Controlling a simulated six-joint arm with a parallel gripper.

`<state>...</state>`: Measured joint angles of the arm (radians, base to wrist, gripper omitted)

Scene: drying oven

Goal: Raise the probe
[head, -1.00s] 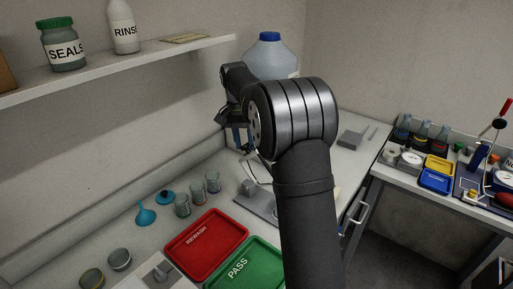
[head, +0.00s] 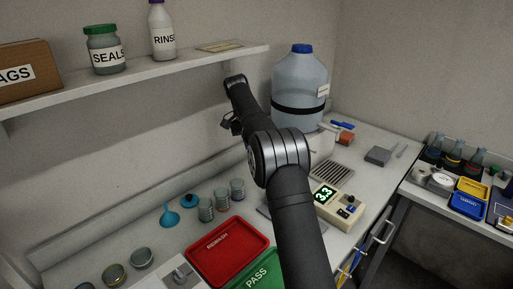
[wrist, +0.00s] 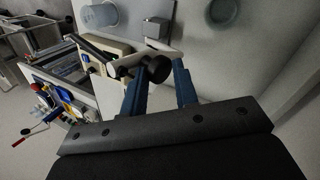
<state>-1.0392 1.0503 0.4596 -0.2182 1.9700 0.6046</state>
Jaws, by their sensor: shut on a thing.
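My gripper (wrist: 158,82) has blue fingers, seen in the wrist view. They are shut on a dark, round-ended piece with a pale bar beside it, which looks like the probe (wrist: 158,69). In the head view, my gripper (head: 229,123) is small and dark, high above the bench and near the back wall. What it holds cannot be made out there. A cream meter (head: 340,206) with a lit display reading 3.3 stands on the bench to the right of my arm.
A large blue-capped jug (head: 300,85) stands at the back. A shelf (head: 140,75) with jars is at upper left. Small glass cups (head: 206,210), a red tray (head: 228,252) and a green tray (head: 258,272) lie on the bench. A side table with bottles is at right.

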